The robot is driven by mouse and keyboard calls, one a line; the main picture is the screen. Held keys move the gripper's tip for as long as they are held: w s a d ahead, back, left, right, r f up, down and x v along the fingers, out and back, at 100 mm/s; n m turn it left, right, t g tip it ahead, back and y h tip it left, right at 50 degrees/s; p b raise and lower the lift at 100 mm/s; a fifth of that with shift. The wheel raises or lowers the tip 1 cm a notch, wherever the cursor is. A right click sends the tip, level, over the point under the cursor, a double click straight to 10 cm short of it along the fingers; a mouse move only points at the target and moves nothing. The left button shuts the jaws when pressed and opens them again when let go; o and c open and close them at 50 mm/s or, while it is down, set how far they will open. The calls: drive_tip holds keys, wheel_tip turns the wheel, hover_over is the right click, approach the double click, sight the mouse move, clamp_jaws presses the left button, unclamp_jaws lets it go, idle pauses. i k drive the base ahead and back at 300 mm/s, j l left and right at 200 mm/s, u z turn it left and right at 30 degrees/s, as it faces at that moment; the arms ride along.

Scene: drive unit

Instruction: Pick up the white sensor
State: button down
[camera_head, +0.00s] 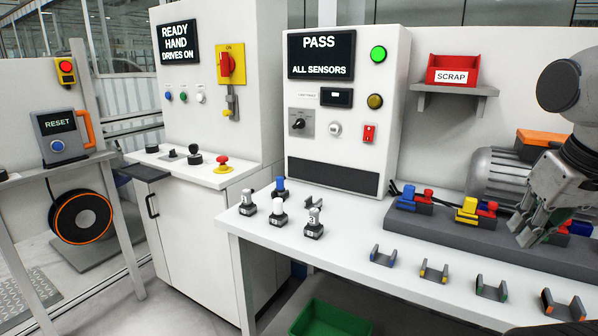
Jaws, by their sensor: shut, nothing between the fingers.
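Several small upright sensors with dark bases stand on the white bench, left of its middle. Three have pale tops: the left sensor (247,202), the middle sensor (278,214) and the right sensor (314,223). The middle one looks whitest, the other two greyer. A blue-topped sensor (280,187) stands behind them. My gripper (523,234) is shut and empty at the far right, well apart from these sensors. It points down in front of the dark rail and hides part of it.
A dark rail (440,222) with red, yellow and blue parts runs along the bench's right side. Several empty U-shaped cradles (434,272) line the front edge. A red scrap bin (453,72) sits on a shelf. A green bin (330,322) is below.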

sight(278, 212)
drive_tip(key=i+j+u, duration=0.35)
drive_tip(key=j, duration=0.15)
drive_tip(key=i+j+u, duration=0.35)
drive_tip(key=k+j, duration=0.1)
